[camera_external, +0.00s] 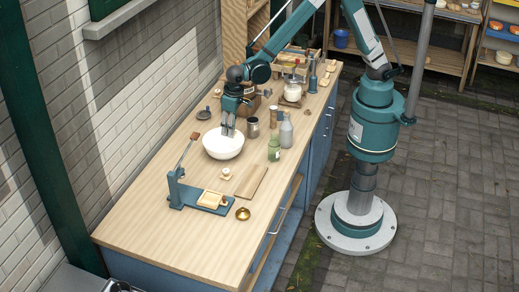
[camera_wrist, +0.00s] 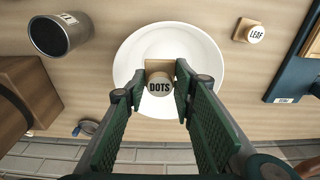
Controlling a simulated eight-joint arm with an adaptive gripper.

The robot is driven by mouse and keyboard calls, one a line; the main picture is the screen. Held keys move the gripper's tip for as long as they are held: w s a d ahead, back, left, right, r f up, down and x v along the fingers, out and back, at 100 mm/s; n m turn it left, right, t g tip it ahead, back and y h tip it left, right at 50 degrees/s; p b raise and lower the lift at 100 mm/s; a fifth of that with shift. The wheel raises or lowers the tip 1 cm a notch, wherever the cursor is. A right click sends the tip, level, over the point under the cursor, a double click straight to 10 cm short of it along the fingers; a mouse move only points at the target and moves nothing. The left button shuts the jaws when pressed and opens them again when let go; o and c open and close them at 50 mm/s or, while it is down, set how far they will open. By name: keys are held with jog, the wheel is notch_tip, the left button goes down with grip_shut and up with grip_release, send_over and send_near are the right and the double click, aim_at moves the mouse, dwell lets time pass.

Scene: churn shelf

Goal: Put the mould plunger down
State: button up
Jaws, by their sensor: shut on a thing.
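A small wooden mould plunger marked "DOTS" (camera_wrist: 159,84) is between the fingers of my gripper (camera_wrist: 159,72) in the wrist view. My gripper is shut on it. In the external view my gripper (camera_external: 228,130) points down over a white bowl (camera_external: 222,148), and the plunger is too small to make out there. The bowl also shows under the plunger in the wrist view (camera_wrist: 210,55). I cannot tell how high the plunger is above the bowl. Another plunger, marked "LEAF" (camera_wrist: 255,34), stands on the bench beside the bowl; it also shows in the external view (camera_external: 226,173).
A metal cup (camera_external: 253,127), a green bottle (camera_external: 274,149) and a grey bottle (camera_external: 286,133) stand right of the bowl. A teal lever press (camera_external: 180,190), a wooden board (camera_external: 251,181) and a brass item (camera_external: 243,214) lie nearer. The bench's near left end is clear.

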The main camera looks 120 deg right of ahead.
jog(key=shift+f, duration=2.55)
jog(key=shift+f, duration=1.85)
jog(key=shift+f, duration=0.2)
jog(key=o, duration=0.8)
jog(key=shift+r, duration=0.2)
jog(key=shift+s+a+r, duration=0.15)
jog(key=shift+r, duration=1.85)
jog(key=shift+s+a+r, duration=0.2)
jog(key=shift+r, duration=1.75)
jog(key=shift+s+a+r, duration=0.15)
jog(key=shift+r, duration=1.85)
